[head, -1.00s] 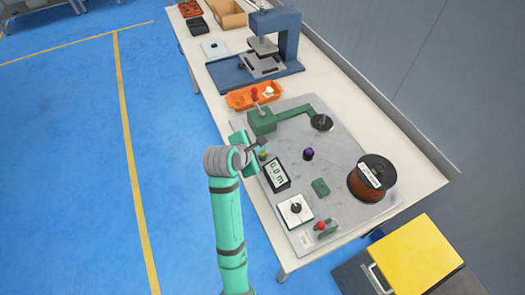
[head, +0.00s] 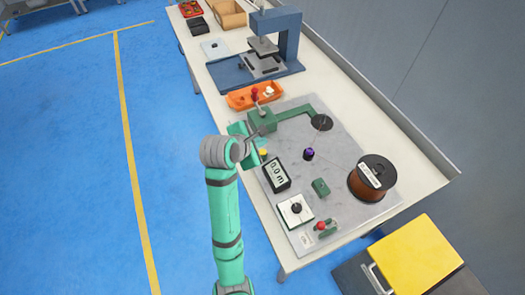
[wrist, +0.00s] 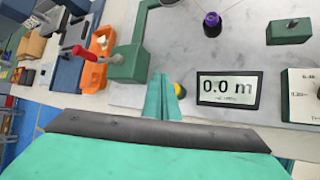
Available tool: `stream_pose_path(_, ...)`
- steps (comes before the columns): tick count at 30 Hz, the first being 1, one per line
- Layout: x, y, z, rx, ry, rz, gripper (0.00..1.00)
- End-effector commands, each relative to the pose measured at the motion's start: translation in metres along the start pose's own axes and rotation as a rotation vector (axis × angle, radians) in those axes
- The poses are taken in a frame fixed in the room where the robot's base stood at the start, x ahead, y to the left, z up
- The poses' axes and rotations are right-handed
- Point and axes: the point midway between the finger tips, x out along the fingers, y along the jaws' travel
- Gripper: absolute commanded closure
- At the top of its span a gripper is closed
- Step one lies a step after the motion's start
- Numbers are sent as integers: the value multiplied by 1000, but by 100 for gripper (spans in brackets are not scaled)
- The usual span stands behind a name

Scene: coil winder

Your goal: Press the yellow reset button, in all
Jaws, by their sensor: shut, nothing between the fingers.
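The yellow reset button (head: 263,153) sits at the left edge of the grey plate, just left of the meter display. In the wrist view the button (wrist: 179,89) shows just right of my fingertips, partly hidden by them. My gripper (head: 264,131) is shut and empty. In the head view it is a little above the button in the picture, near the green lever block. In the wrist view my shut fingers (wrist: 163,86) point toward the plate. I cannot tell how high they are above it. The meter display (head: 277,175) reads 0.0 m.
The green lever block (wrist: 128,65) with a red knob stands close to my fingers. An orange tray (head: 254,96), a blue press (head: 287,42) and a copper wire spool (head: 371,180) are on the bench. A purple-topped post (head: 308,154) stands mid-plate.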

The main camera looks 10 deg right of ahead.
Motion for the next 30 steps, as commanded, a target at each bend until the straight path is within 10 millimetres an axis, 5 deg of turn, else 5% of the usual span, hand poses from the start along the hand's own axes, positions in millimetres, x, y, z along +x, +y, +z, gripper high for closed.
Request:
stream_pose_path(9, -16, 11, 11, 0, 0, 0, 100)
stream_pose_path(30, -16, 12, 11, -2, 0, 0, 100)
